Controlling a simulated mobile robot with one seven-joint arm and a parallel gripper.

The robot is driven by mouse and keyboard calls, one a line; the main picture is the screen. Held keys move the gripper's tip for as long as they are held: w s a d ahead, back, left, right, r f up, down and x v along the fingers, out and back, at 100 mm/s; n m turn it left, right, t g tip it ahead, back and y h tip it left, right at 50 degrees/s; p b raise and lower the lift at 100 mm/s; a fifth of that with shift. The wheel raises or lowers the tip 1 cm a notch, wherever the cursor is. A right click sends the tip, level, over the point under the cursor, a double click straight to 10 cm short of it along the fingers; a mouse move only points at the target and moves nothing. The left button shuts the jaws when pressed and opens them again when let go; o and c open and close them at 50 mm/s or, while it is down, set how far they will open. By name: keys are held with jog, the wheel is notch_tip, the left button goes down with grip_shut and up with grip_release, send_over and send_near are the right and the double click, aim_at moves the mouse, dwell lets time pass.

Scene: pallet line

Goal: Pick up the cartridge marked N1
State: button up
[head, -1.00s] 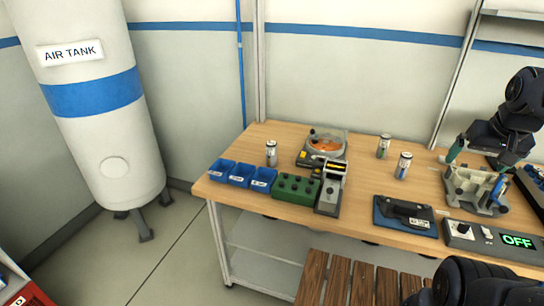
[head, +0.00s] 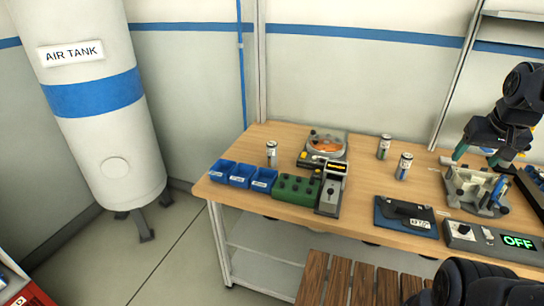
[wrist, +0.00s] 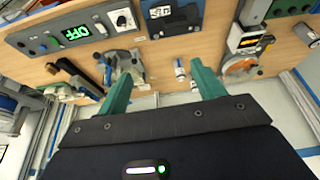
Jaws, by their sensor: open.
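Three small silver cartridges stand upright on the wooden bench in the head view: one at the left (head: 271,154), one at the back (head: 384,147) and one in front of it with a blue band (head: 403,167). Their markings are too small to read, so I cannot tell which is N1. My gripper (head: 478,157) is open and empty above the grey fixture, right of the cartridges.
A grey fixture (head: 472,196) stands under my gripper, behind a control box reading OFF (head: 490,237). A dark blue pad (head: 405,217), a green block (head: 296,188), blue bins (head: 239,174) and a round orange dish device (head: 325,146) occupy the bench (head: 360,215).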

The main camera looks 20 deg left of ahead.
jog(key=w+a+r+n+g, duration=0.25)
jog(key=w+a+n, duration=0.55)
jog(key=w+a, duration=1.2)
jog(key=n+g, duration=0.2)
jog(key=n, duration=0.9)
send_over(270, 144)
notch_tip(270, 144, down, 22)
jog(key=shift+w, duration=0.15)
notch_tip(270, 144, down, 5)
jog(key=shift+f, duration=0.15)
jog(key=shift+w+d+f, duration=0.1)
jog(key=shift+w+f, duration=0.05)
jog(key=shift+f, duration=1.25)
jog(key=shift+w+d+f, duration=0.1)
jog(key=shift+f, duration=1.3)
jog(key=c, duration=1.2)
